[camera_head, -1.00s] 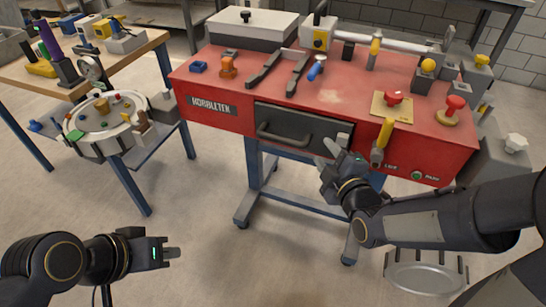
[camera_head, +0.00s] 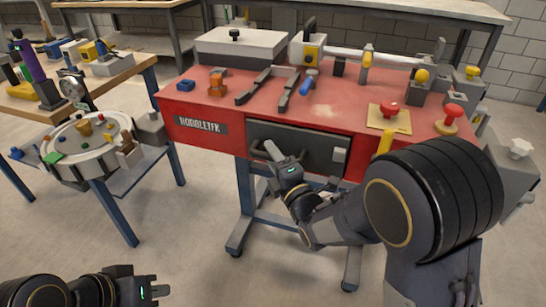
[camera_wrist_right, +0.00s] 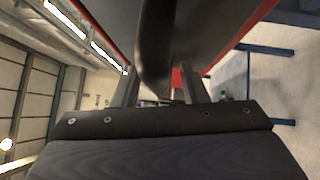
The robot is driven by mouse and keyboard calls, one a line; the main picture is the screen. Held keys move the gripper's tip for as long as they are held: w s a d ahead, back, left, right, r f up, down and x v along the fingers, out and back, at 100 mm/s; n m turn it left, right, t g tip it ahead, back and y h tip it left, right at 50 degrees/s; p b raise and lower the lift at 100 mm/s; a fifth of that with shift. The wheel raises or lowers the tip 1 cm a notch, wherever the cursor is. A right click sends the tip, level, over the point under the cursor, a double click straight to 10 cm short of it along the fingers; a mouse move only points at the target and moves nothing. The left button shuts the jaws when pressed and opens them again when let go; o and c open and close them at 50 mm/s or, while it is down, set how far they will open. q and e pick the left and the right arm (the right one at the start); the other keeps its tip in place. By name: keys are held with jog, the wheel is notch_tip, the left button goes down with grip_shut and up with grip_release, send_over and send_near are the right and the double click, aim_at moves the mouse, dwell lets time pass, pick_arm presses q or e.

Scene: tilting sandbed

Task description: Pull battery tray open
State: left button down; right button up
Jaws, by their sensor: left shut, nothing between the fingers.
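The battery tray (camera_head: 318,148) is a dark grey drawer front in the red bench, and it looks flush with the bench. Its curved dark bar handle (camera_head: 254,152) is partly hidden behind my right gripper (camera_head: 273,155). In the right wrist view the dark handle (camera_wrist_right: 155,45) passes between the two fingers of my right gripper (camera_wrist_right: 160,92). The fingers stand apart, with narrow gaps beside the handle, so the gripper looks open around it. My left gripper (camera_head: 158,291) is shut and empty at the lower left, away from the bench.
The red bench top (camera_head: 330,110) carries several parts, including a red knob on a tan plate (camera_head: 388,122). A yellow lever (camera_head: 385,140) hangs at the bench front, beside my right arm. A round sandbed (camera_head: 85,165) stands left. Floor before the bench is clear.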

jog(key=shift+c, duration=0.3)
grip_shut()
